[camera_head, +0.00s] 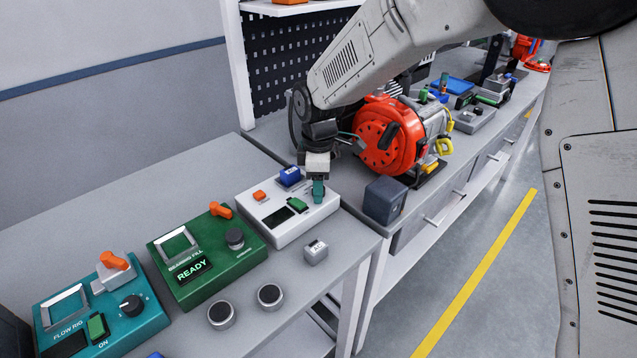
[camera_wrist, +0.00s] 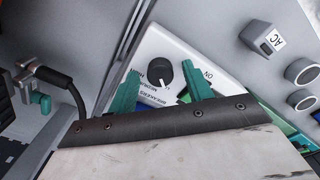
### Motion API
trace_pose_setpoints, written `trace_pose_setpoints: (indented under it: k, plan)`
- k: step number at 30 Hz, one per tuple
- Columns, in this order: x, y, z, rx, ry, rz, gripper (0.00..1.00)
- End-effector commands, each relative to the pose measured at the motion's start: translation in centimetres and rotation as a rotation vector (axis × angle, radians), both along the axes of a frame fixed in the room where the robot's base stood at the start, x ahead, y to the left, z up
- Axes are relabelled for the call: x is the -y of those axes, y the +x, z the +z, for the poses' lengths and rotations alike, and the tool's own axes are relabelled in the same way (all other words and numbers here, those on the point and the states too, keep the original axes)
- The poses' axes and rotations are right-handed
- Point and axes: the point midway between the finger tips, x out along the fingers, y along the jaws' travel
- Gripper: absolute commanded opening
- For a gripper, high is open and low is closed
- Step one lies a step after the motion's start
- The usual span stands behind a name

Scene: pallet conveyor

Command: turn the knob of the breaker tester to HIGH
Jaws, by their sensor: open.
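The breaker tester is a white box (camera_head: 283,229) at the right end of the near bench. Its round dark knob (camera_wrist: 158,72) shows in the wrist view, with a white mark at its lower edge and printed labels beside it, partly hidden. In the head view the knob is hidden by my gripper (camera_head: 318,190), which is over the box's right part. In the wrist view my gripper (camera_wrist: 161,90) is open, its two teal fingers on either side of the knob's line and the knob between and just beyond them. I cannot tell whether they touch it.
The tester also bears an orange switch (camera_head: 259,196), a blue part (camera_head: 290,177) and a green button (camera_head: 297,205). A small grey AC block (camera_head: 315,252) is in front. The green filler box (camera_head: 205,275) reads READY. A red reel machine (camera_head: 385,140) and a dark cube (camera_head: 385,199) stand at the right.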

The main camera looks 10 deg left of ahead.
Motion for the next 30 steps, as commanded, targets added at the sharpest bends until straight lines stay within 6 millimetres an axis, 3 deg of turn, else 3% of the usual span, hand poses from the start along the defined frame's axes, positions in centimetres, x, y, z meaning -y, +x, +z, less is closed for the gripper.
trace_pose_setpoints:
  k: [4,9,20,30]
  plan:
    - [0.00,-0.01,0.01,0.000,0.000,0.000,0.50]
    - [0.00,-0.01,0.02,0.000,0.000,0.000,0.06]
    - [0.00,0.00,0.04,0.000,0.000,-0.039,0.06]
    - [0.00,0.01,0.06,0.000,0.000,-0.262,0.06]
